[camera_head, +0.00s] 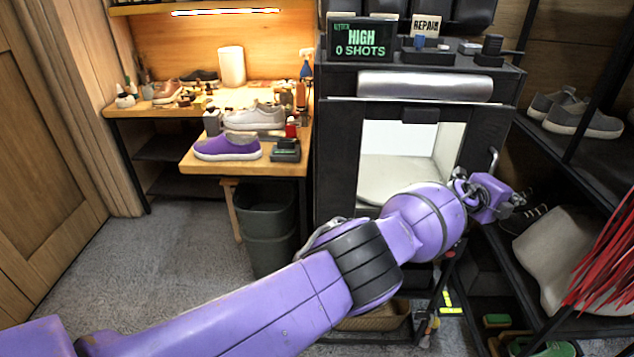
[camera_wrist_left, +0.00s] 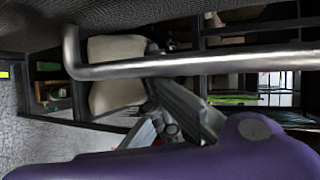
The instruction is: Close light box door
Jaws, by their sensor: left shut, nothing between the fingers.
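The light box (camera_head: 340,150) is a black cabinet with a bright white inside, seen in the middle of the head view. Its front stands open. A dark door panel (camera_head: 480,137) shows at a slant on the right side of the opening, with a metal handle (camera_head: 493,160). My purple left arm crosses in front of the box, and my left gripper (camera_head: 515,203) is just below the handle, shut and empty. In the left wrist view, a metal bar handle (camera_wrist_left: 200,62) runs across above the gripper's fingers (camera_wrist_left: 180,115). Whether they touch is unclear. My right gripper is out of view.
A shelf rack (camera_head: 577,155) with shoes stands close on the right. A wooden bench (camera_head: 295,170) with a purple sneaker (camera_head: 227,147) and a grey sneaker (camera_head: 254,117) is left of the box. A bin (camera_head: 265,212) stands below it. Carpet at left is clear.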

